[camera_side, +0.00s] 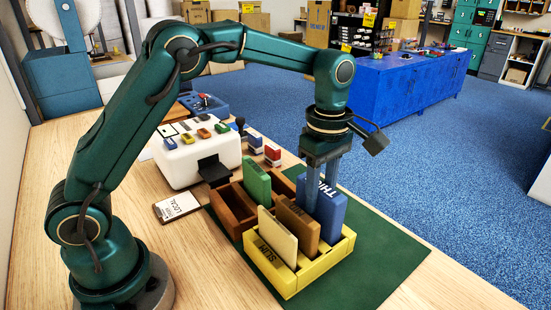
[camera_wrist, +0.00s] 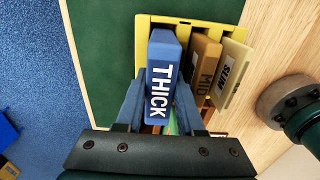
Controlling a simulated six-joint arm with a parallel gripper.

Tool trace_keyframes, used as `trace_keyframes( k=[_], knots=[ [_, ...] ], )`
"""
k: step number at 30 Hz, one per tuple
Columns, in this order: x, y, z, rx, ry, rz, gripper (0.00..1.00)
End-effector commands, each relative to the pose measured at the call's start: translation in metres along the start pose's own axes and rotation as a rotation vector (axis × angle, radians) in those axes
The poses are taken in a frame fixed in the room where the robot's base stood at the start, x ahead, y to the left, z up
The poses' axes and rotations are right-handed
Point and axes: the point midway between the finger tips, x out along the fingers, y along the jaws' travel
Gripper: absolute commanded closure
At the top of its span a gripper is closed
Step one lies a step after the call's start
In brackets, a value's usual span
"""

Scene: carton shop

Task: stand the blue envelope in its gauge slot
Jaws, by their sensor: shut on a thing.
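The blue envelope (camera_side: 328,212), marked THICK, is upright in my gripper (camera_side: 320,158). In the wrist view the blue envelope (camera_wrist: 162,75) sits between my two fingers (camera_wrist: 155,110). The yellow gauge (camera_side: 287,284) stands on a green mat. A cream envelope (camera_side: 278,236) marked SLIM and a brown envelope (camera_side: 297,226) marked MID stand in its slots. The blue envelope's lower end is at the gauge's right-hand end, beside the brown one. I cannot tell how deep it sits in the slot there. My fingers are shut on its upper part.
A brown wooden rack (camera_side: 232,212) behind the gauge holds a green envelope (camera_side: 257,181). A white machine (camera_side: 190,160) with small coloured blocks stands farther back. A card (camera_side: 177,205) lies on the table at left. The green mat (camera_side: 385,255) is bare to the right.

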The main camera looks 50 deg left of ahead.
Motion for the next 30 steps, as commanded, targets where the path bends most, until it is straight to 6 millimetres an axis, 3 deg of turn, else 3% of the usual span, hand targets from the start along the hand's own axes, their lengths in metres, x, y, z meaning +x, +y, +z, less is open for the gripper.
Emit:
trace_keyframes(
  k=[24,25,27,30],
  knots=[
    [0.015,0.0,0.0,0.0,0.0,0.001,1.0],
    [0.015,0.0,0.0,0.0,0.0,0.001,0.59],
    [0.015,0.0,0.0,0.0,0.0,0.001,0.32],
    [0.015,0.0,0.0,0.0,0.0,0.001,0.28]
  ],
)
